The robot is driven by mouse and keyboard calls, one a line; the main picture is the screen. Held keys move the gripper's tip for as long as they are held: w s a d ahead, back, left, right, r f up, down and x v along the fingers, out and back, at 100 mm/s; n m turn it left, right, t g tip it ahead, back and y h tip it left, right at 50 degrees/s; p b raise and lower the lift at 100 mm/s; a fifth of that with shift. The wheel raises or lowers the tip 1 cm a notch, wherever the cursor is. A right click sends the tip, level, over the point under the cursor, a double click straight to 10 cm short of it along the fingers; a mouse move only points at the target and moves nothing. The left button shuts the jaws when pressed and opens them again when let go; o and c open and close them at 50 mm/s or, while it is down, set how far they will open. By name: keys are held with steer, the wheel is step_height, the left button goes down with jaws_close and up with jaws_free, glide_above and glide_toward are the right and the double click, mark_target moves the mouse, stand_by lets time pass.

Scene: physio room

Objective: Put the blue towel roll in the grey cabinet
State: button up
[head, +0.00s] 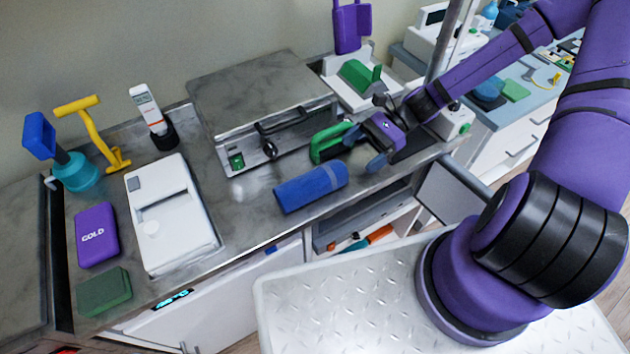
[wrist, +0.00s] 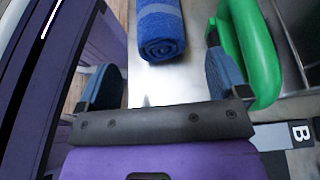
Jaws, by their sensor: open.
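The blue towel roll (head: 311,187) lies on its side near the counter's front edge. It also shows in the wrist view (wrist: 160,30), ahead of the space between my fingers and apart from them. My gripper (head: 363,149) is open and empty, just right of the roll; its two blue-padded fingers show in the wrist view (wrist: 162,80). A grey box-like cabinet (head: 262,85) with a dark front handle stands on the counter behind the roll. Its inside is not visible. Below the counter edge is an open grey-framed compartment (head: 322,240); I cannot tell which is the task's cabinet.
A green loop handle (head: 328,143) sits close beside my gripper, also in the wrist view (wrist: 256,50). A white device (head: 170,215), a purple GOLD box (head: 97,235) and a green block (head: 104,291) stand left. A grey panel (head: 447,188) juts out below the counter.

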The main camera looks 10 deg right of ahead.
mark_target(333, 173)
steer(key=shift+f+x, duration=0.1)
steer(key=shift+x, duration=2.1)
steer(key=shift+f+x, duration=0.15)
steer(key=shift+x, duration=2)
steer(key=shift+w, duration=0.1)
steer(key=c, duration=0.8)
